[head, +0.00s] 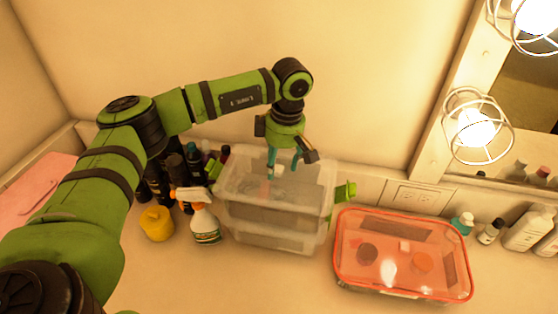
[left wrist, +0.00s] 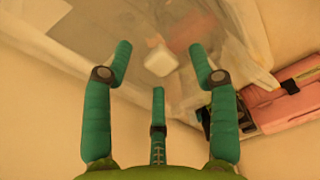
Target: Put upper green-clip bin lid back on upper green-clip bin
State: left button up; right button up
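Two clear plastic bins are stacked on the counter in the head view. The upper bin (head: 318,205) has a green clip (head: 345,191) at its right end. Its translucent top is hard to separate from its walls, so I cannot tell where the lid lies. My left gripper (head: 283,163) points down over the top of the stack. In the left wrist view its teal fingers (left wrist: 158,65) are spread apart, with a small white block (left wrist: 160,61) beyond them on or under clear plastic. Contact is unclear. My right gripper is not in view.
An orange-rimmed clear container (head: 403,285) stands right of the bins. A spray bottle (head: 205,222), a yellow container (head: 156,223) and dark bottles stand left. More bottles line the right side. A wall with an outlet (head: 411,196) is behind. Bare counter lies in front.

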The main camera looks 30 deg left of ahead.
pick_arm(q)
notch_tip(320, 180, up, 18)
jog(key=d+p, duration=0.1)
jog(key=p, duration=0.4)
jog(key=shift+w+d, duration=0.15)
jog(key=shift+w, duration=0.05)
dwell(0.4)
jog(key=shift+f, duration=0.1)
dwell(0.8)
